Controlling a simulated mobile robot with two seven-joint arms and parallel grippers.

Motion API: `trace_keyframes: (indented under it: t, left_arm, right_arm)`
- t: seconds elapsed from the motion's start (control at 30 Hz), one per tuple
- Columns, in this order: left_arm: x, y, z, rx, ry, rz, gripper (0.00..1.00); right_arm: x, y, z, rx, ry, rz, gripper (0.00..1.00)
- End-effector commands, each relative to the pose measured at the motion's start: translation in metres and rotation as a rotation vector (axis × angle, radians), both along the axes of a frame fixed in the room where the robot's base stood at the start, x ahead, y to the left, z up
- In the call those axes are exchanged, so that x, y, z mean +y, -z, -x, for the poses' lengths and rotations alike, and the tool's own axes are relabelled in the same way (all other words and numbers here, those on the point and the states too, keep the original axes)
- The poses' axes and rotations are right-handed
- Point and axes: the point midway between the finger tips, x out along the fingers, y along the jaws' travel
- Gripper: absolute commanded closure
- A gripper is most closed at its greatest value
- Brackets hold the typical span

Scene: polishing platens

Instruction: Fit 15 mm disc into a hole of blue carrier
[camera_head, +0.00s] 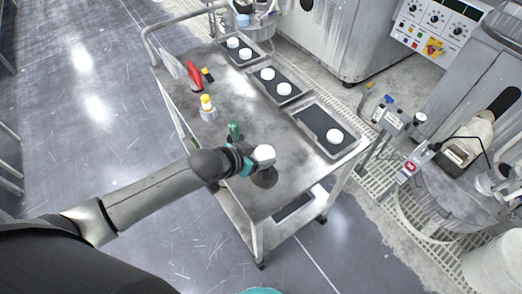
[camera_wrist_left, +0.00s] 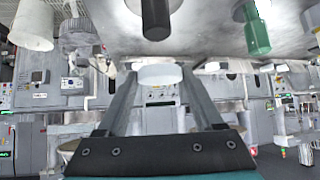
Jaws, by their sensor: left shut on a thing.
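My left gripper (camera_head: 262,158) is over the near end of the grey cart. It is shut on a white disc (camera_head: 264,152). In the left wrist view the disc (camera_wrist_left: 160,75) sits between the tips of the two grey fingers. Its diameter cannot be read. Other white discs lie on dark trays: one on the near tray (camera_head: 318,122), two on the middle tray (camera_head: 284,94) and two on the far tray (camera_head: 237,55). I cannot make out a blue carrier with holes for certain; a small light-blue item (camera_head: 242,20) shows beyond the cart's far end. My right gripper is not in view.
A dark round object (camera_head: 265,178) is just below the gripper on the cart (camera_head: 235,105). Machines and posts stand to the right.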

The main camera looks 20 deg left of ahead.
Motion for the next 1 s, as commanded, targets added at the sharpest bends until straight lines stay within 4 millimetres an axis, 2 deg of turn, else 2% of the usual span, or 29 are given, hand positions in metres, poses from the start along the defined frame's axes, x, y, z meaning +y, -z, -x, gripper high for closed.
trace_keyframes:
  t: [0.33, 0.7, 1.0]
  left_arm:
    - [0.000, -0.001, 0.000, 0.000, 0.001, 0.000, 0.89]
    - [0.000, 0.034, 0.000, 0.000, 0.002, 0.002, 0.89]
    - [0.000, 0.046, 0.000, -0.002, 0.001, 0.001, 0.89]
  right_arm:
    - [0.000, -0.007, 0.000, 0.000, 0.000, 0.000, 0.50]
    - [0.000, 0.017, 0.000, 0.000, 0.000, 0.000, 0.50]
    - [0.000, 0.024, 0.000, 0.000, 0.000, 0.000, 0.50]
